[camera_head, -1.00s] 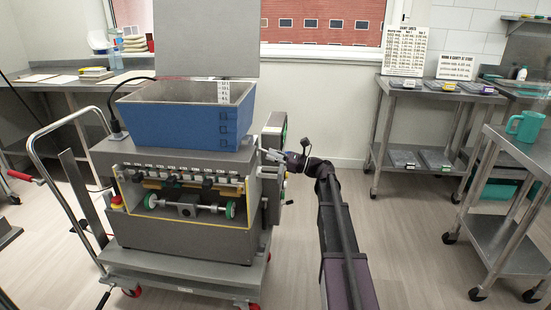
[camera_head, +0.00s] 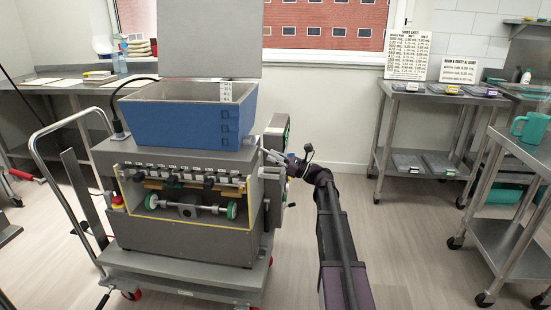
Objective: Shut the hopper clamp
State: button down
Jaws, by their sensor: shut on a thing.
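The gummy depositor (camera_head: 180,235) stands on a wheeled cart, with a blue hopper (camera_head: 180,125) on top and its lid raised behind. My gripper (camera_head: 268,156) is at the depositor's upper right side, just below the hopper's right end. It is shut on a small light lever there, which looks like the hopper clamp (camera_head: 263,151). The fingers and the clamp are small in this view and partly overlap, so the clamp's exact angle cannot be told. My arm reaches in from the lower right.
The cart (camera_head: 180,287) has a tall push handle at left. A steel table (camera_head: 440,97) with trays and signs stands at back right. A steel trolley (camera_head: 515,215) with a teal mug (camera_head: 531,128) is at right. Floor right of the depositor is open.

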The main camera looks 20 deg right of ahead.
jog(key=shift+c, duration=2.3)
grip_release()
jog(key=shift+a, duration=0.15)
